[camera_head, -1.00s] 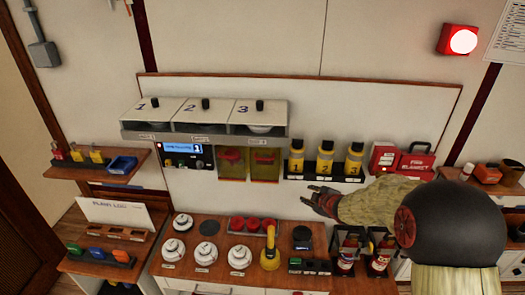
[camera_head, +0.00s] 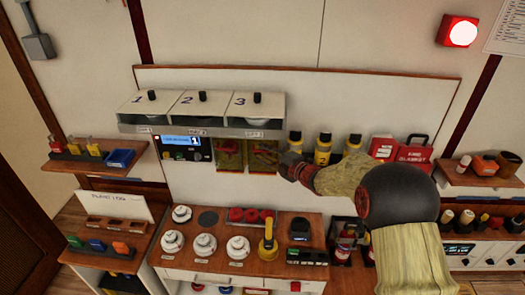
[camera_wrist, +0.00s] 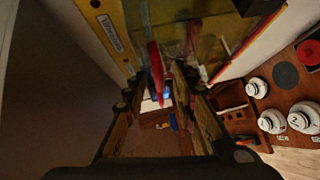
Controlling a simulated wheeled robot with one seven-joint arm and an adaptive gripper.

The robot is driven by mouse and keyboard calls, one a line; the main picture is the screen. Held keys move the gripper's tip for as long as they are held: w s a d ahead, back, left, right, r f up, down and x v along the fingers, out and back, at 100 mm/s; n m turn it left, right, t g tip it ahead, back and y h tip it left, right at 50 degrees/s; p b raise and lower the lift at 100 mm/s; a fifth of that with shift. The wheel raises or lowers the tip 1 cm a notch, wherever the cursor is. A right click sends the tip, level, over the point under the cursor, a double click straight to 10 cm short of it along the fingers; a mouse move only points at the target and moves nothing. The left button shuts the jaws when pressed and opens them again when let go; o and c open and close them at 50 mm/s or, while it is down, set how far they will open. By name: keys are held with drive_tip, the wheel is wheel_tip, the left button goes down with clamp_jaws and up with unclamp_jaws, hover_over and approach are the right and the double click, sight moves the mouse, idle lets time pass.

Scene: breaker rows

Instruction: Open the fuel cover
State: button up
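Two yellow see-through covers with red parts behind or on them hang on the white wall panel: a left cover (camera_head: 229,155) and a right cover (camera_head: 262,150). I cannot read which one is labelled fuel. My gripper (camera_head: 285,162) is at the lower right edge of the right cover, partly in front of it. In the wrist view, the gripper (camera_wrist: 163,95) has its fingers apart, with a red lever-like part (camera_wrist: 156,72) showing between them. A yellow-tinted clear cover (camera_wrist: 185,35) lies just beyond the fingertips. Contact cannot be told.
Yellow canisters (camera_head: 323,148) stand right of the covers, one partly behind my gripper. A blue-lit display unit (camera_head: 182,146) is on the left. Numbered boxes (camera_head: 203,103) jut out above. The wooden counter (camera_head: 190,265) below holds white round knobs (camera_head: 238,247) and a yellow handle (camera_head: 268,245).

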drive_tip(key=shift+w+a+f, duration=0.1)
drive_tip(key=shift+w+a, duration=0.35)
drive_tip(key=shift+a, duration=0.05)
drive_tip(key=c, duration=0.4)
clamp_jaws()
idle(0.4)
